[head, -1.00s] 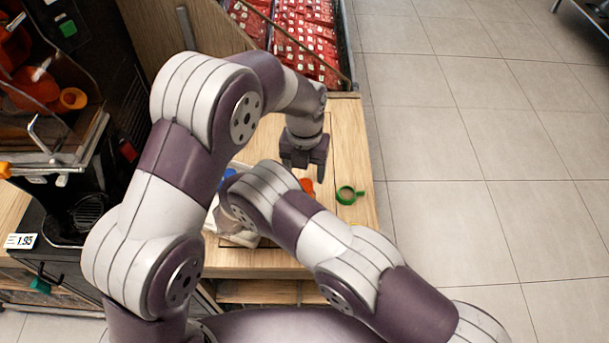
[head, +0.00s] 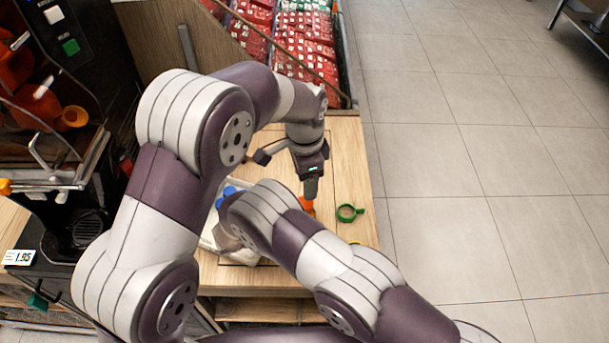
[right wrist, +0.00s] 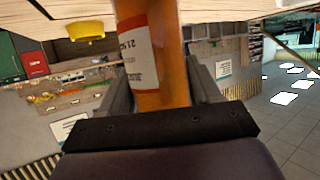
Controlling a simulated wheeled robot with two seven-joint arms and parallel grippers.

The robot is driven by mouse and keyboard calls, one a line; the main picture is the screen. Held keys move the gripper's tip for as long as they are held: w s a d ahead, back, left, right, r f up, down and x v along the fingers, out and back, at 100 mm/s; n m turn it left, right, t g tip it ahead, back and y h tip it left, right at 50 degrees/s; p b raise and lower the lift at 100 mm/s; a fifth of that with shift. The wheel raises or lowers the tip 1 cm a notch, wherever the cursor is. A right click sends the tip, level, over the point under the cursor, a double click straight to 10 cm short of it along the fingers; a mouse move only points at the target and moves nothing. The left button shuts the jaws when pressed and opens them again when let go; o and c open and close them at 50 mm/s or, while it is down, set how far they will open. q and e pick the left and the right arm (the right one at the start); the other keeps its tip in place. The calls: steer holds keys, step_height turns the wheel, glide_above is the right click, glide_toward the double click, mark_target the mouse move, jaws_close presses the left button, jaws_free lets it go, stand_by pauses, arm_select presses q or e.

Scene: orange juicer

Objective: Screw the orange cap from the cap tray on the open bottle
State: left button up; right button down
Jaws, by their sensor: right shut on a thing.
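In the right wrist view my right gripper (right wrist: 160,85) is shut around an orange bottle (right wrist: 155,50) with a white label, and the wooden table edge crosses the top. In the head view my right forearm covers that gripper. My left gripper (head: 310,188) points down, its fingers seen edge-on, so their opening is unclear. An orange piece (head: 306,206) shows just below its tips; whether it is bottle or cap, and whether they touch, I cannot tell. A pale container (head: 212,240) with blue things (head: 228,193) stands to the left, partly hidden. I cannot make out the cap tray.
A green ring-shaped piece (head: 349,213) lies on the wooden table (head: 350,150), right of my left gripper. A yellow piece (head: 356,243) lies nearer, also seen in the right wrist view (right wrist: 85,30). The juicer machine (head: 60,160) stands left. Red packs (head: 300,35) fill a bin behind.

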arm_select(q)
steer(key=n, duration=0.4)
steer(key=shift+r, duration=0.15)
steer(key=n, duration=0.8)
steer(key=shift+r+n, duration=0.1)
steer(key=shift+n, duration=0.3)
steer(key=n, duration=0.3)
steer(key=shift+n, duration=0.4)
steer(key=n, duration=0.3)
steer(key=shift+s+r+n, duration=0.1)
steer(key=shift+n, duration=0.3)
steer(key=n, duration=0.9)
steer(key=shift+a, duration=0.1)
steer(key=n, duration=0.3)
steer(key=shift+s, duration=0.1)
